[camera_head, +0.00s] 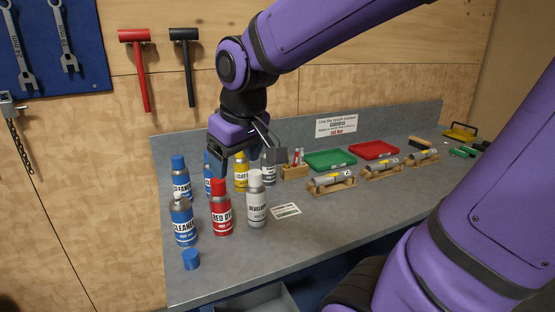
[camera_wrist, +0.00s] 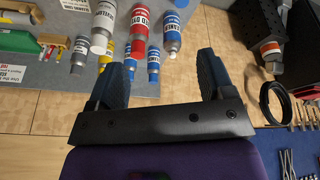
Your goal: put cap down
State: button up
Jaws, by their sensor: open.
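A blue cap (camera_head: 191,259) sits on the grey bench near its front left corner, in front of the uncapped blue CLEANER can (camera_head: 184,222). That can shows its pale nozzle; it also shows in the wrist view (camera_wrist: 173,32). I cannot make out the cap in the wrist view. My gripper (camera_head: 231,165) is open and empty, above and behind the front row of cans, apart from the cap. Its two dark fingers (camera_wrist: 160,72) stand wide apart in the wrist view with nothing between them.
A red can (camera_head: 221,212) and a grey DEVELOPER can (camera_head: 256,202) stand beside the uncapped can, with several more cans behind. A label card (camera_head: 286,211), green tray (camera_head: 330,160), red tray (camera_head: 374,150) and cylinders on wooden stands lie rightward.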

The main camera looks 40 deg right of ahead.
jog(key=s+d+r+m+t, duration=0.1)
jog(key=s+r, duration=0.1)
jog(key=s, duration=0.8)
jog(key=shift+r, duration=0.25)
